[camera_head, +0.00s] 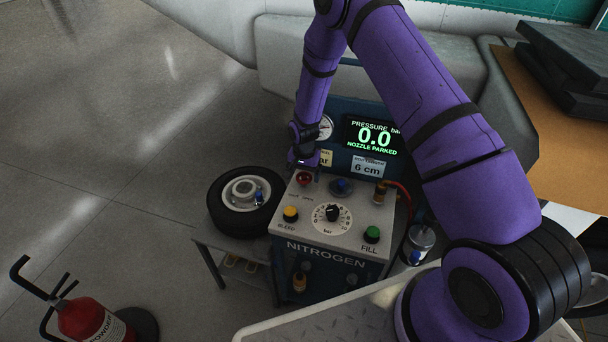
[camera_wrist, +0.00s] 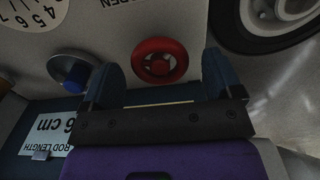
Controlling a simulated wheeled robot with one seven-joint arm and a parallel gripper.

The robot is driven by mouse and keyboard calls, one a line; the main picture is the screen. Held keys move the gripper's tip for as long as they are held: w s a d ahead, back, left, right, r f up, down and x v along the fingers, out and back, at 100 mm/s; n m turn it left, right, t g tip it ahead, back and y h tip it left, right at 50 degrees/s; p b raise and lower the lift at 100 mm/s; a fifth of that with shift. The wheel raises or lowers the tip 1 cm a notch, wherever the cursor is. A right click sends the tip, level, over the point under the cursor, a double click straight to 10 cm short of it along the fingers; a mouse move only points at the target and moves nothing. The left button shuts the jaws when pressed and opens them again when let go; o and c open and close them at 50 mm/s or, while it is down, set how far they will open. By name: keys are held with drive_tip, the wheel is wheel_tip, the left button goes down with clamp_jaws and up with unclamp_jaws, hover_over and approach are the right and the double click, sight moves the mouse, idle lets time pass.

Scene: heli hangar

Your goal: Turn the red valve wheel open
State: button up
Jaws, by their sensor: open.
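The red valve wheel (camera_head: 304,178) sits at the upper left of the grey top panel of the nitrogen cart, just below my gripper (camera_head: 304,163) in the head view. In the wrist view the red wheel (camera_wrist: 160,61) is a round ring with a red hub, lying between and beyond the two dark blue fingers of my gripper (camera_wrist: 160,82). The fingers are spread apart, one on each side of the wheel. I see no clear contact, and I cannot tell how far above the panel the fingertips are.
A blue knob (camera_head: 341,186) stands right of the wheel; it also shows in the wrist view (camera_wrist: 75,76). A dial (camera_head: 332,214), yellow button (camera_head: 290,214) and green button (camera_head: 372,233) are nearer. The display (camera_head: 374,136) reads 0.0, nozzle parked.

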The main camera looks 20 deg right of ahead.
drive_tip(key=shift+f, duration=0.25)
drive_tip(key=c, duration=0.9)
